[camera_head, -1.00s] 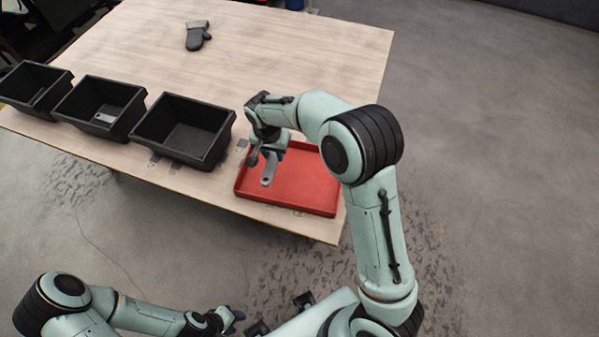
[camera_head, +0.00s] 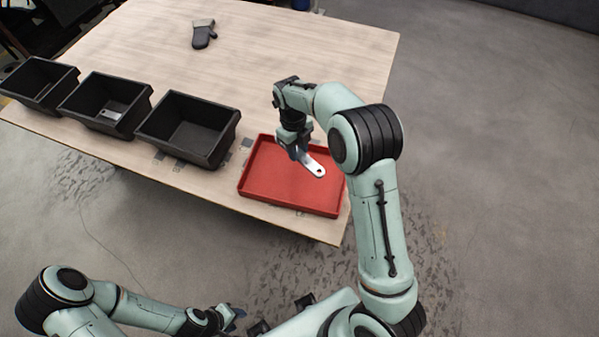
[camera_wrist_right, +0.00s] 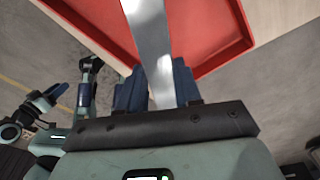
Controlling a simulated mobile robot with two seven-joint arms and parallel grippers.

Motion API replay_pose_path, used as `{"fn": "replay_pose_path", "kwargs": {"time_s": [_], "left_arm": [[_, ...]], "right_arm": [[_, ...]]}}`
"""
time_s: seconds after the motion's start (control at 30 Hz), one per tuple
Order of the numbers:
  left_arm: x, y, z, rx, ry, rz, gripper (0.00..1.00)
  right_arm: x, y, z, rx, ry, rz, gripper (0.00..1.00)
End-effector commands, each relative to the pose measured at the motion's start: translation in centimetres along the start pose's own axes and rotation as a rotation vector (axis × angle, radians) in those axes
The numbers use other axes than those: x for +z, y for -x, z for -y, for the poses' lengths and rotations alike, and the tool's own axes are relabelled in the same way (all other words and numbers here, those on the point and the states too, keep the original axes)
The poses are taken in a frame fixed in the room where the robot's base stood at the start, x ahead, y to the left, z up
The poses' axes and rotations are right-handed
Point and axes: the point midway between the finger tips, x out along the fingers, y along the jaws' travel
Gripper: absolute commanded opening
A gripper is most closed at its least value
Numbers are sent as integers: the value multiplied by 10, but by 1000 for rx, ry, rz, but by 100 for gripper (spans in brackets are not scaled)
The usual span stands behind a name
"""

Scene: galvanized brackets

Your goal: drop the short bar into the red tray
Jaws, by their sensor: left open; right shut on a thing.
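The short bar (camera_head: 314,168) is a flat silvery strip with a hole near its free end. My right gripper (camera_head: 298,150) is shut on it and holds it over the red tray (camera_head: 265,194), tilted down to the right. In the right wrist view the bar (camera_wrist_right: 150,40) stretches out from between the blue fingers of my right gripper (camera_wrist_right: 157,88), with the red tray (camera_wrist_right: 215,35) beyond it. Whether the bar touches the tray floor I cannot tell. My left gripper (camera_head: 232,315) is open, low at the front, away from the table.
Three black bins stand left of the tray: a near one (camera_head: 150,128), a middle one (camera_head: 72,103) with a metal piece (camera_head: 110,114) inside, and a far one (camera_head: 12,80). A dark glove (camera_head: 204,35) lies at the back. The wooden table (camera_head: 300,60) is mostly clear behind the tray.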

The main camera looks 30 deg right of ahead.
Motion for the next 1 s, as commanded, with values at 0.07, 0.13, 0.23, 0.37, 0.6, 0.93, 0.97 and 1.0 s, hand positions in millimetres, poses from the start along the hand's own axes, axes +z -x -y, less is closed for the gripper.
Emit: {"fn": "replay_pose_path", "kwargs": {"time_s": [0.07,0.13,0.23,0.37,0.6,0.93,0.97,1.0], "left_arm": [[3,-6,3,-1,2,4,43],[5,-10,5,-3,3,8,43],[8,-17,9,-4,4,12,43],[12,-28,14,-7,7,19,43],[15,-35,18,-8,8,23,43],[15,-34,17,-8,8,22,43],[15,-34,17,-8,8,22,43],[15,-34,17,-8,8,22,43]], "right_arm": [[0,-9,0,0,1,-2,0],[1,-16,0,0,2,-2,0],[2,-28,0,0,3,-2,0],[4,-44,0,-1,4,-2,0],[7,-56,0,-1,5,0,0],[7,-55,0,-2,5,1,63],[7,-55,0,-2,5,1,63],[7,-55,0,-2,5,1,63]]}}
